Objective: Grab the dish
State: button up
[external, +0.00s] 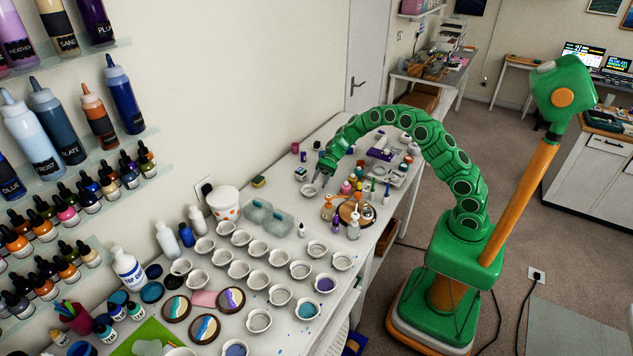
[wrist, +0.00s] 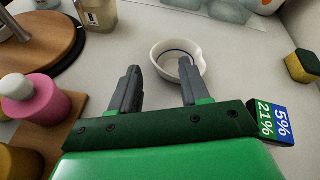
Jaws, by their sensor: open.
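A small white dish (wrist: 173,50) with a pouring lip and a dark ring inside stands on the pale worktop in the wrist view. It also shows in the external view (external: 308,190), just below my gripper (external: 322,173). My gripper (wrist: 159,70) is open with nothing between its fingers. In the wrist view the right fingertip overlaps the dish's near side, and the left fingertip is left of its rim. I cannot tell whether a finger touches the dish.
A pink bottle (wrist: 30,98) on a wooden board and a round dark-edged turntable (wrist: 50,40) stand left in the wrist view. A yellow-green sponge (wrist: 302,64) lies right. Many similar cups (external: 257,279) cover the worktop's near part. Bare worktop surrounds the dish.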

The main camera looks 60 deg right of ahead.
aim_at(313, 194)
jog(key=x, duration=0.4)
jog(key=shift+a, duration=0.1)
jog(key=shift+c, duration=0.4)
grip_shut()
